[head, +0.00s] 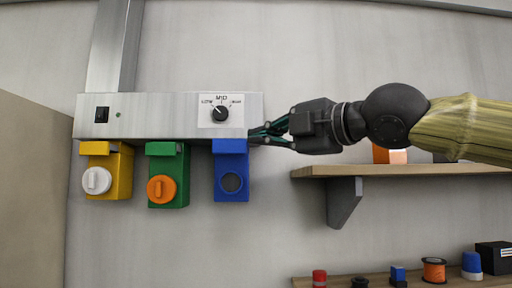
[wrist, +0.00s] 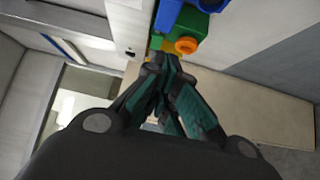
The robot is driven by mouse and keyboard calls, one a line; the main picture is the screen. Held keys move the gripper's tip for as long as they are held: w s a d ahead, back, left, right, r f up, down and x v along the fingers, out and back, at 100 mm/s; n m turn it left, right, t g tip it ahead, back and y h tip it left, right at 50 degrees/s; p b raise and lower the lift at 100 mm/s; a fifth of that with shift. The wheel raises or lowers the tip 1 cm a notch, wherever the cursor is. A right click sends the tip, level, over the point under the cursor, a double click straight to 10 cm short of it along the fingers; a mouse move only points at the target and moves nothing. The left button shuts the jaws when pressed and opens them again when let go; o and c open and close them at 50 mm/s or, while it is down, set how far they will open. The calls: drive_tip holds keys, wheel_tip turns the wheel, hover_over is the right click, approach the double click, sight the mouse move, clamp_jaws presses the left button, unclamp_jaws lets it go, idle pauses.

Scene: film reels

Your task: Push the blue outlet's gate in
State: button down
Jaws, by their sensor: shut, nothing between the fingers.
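In the wrist view the shut fingers (wrist: 160,68) point toward the blue outlet (wrist: 178,14), which is cut off at the top.
A green outlet (head: 182,190) with an orange cap and a yellow outlet (head: 124,180) with a white cap hang to the left. The steel panel (head: 160,108) with a dial is above. A bracketed shelf (head: 400,170) lies below my arm; a lower shelf holds reels.

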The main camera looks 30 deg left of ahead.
drive_tip(key=p, duration=0.2)
approach(218, 148)
drive_tip(key=s+a, duration=0.2)
drive_tip(key=s, duration=0.1)
drive_tip(key=w+a+p, duration=0.1)
drive_tip(key=w+a, duration=0.1)
drive_tip(key=shift+w+a+r+p, duration=0.15)
drive_tip(key=shift+w+p, duration=0.25)
drive_tip(key=shift+w+a+p, duration=0.3)
drive_tip(key=shift+w+p, duration=0.05)
drive_tip(key=shift+w, duration=0.25)
drive_tip(key=shift+w, duration=0.1)
drive_tip(key=shift+d, duration=0.1)
